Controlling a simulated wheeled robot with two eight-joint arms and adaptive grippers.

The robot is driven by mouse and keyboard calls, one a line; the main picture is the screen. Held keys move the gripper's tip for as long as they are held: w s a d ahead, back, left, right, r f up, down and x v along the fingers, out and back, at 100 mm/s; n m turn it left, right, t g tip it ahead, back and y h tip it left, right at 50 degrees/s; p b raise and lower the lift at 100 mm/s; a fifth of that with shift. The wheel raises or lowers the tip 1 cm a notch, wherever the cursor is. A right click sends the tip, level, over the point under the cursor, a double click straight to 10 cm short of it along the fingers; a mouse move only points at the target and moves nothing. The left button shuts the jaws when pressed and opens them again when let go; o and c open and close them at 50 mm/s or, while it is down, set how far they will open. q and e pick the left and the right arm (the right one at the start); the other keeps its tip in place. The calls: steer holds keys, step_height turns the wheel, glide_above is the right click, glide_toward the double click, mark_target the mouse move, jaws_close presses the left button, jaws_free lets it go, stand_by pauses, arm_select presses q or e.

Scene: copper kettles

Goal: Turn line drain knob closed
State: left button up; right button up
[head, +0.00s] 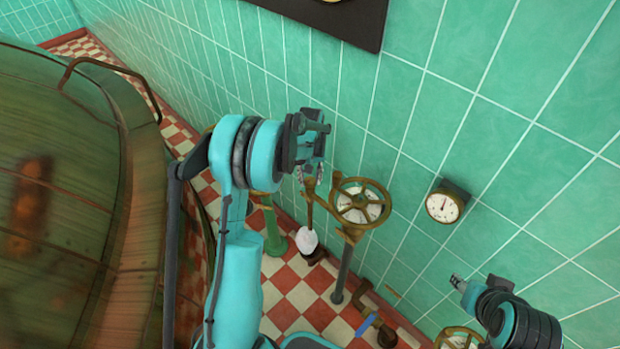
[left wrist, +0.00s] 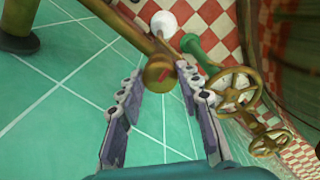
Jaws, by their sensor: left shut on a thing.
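A brass knob with a red mark (left wrist: 160,70) sits between the fingertips of my left gripper (left wrist: 160,76) in the left wrist view. It appears to be the line drain knob, on a brass pipe along the green tiled wall. In the head view my left gripper (head: 309,172) is at the wall, shut on this knob, and the fingers and hand hide most of it. My right gripper (head: 458,282) is low at the right, away from the knob. It is small and its jaws are unclear.
A brass handwheel (head: 346,214) on a post stands just right of the left gripper. A white globe (head: 307,240) and a green fitting (head: 277,242) are below. A gauge (head: 442,207) is on the wall. A large copper kettle (head: 60,190) fills the left.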

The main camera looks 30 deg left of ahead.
mark_target(310, 180)
arm_select(q)
steer(key=shift+m, duration=0.9)
steer(key=o, duration=1.2)
steer(key=shift+c, duration=0.2)
steer(key=shift+r, duration=0.1)
step_height(310, 180, up, 12)
